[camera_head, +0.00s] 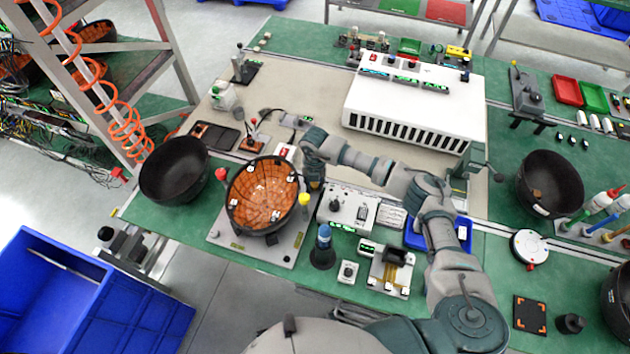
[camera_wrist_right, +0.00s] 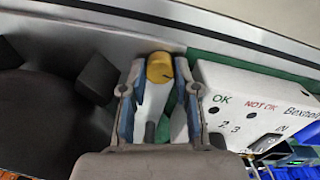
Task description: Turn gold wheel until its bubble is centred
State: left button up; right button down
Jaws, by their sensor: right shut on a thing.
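The gold wheel (camera_wrist_right: 160,67) is a small yellow-gold knob between the fingertips of my right gripper (camera_wrist_right: 158,88) in the wrist view. In the head view the wheel (camera_head: 304,199) shows at the right rim of a black bowl with an orange, segmented inside (camera_head: 262,192). My right gripper (camera_head: 315,180) comes down on it from above and is shut on it. The bowl sits on a grey metal plate (camera_head: 222,236). I cannot make out the wheel's bubble in either view. My left gripper is not in view.
An empty black bowl (camera_head: 174,170) stands close on the left. A white test box (camera_head: 347,207) with a switch and knob is just right of my gripper; its OK and NOT OK marks show in the wrist view (camera_wrist_right: 250,110). A blue-topped cone (camera_head: 323,248) stands in front.

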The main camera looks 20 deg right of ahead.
jog(key=m, duration=0.1)
jog(key=m+p, duration=0.1)
jog(key=m, duration=0.1)
jog(key=shift+w+r, duration=0.25)
jog(key=shift+r, duration=0.1)
jog(key=shift+m+p, duration=0.3)
jog(key=shift+p, duration=0.05)
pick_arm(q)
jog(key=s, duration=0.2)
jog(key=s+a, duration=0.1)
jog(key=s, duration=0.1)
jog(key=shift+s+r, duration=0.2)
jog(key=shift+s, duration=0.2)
pick_arm(e)
jog(key=shift+m, duration=0.5)
pick_arm(q)
jog(key=shift+p, duration=0.3)
pick_arm(e)
jog(key=shift+f, duration=0.1)
jog(key=c, duration=0.9)
grip_release()
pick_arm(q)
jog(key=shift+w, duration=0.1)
pick_arm(e)
jog(key=shift+o, duration=0.2)
jog(key=shift+f, duration=0.15)
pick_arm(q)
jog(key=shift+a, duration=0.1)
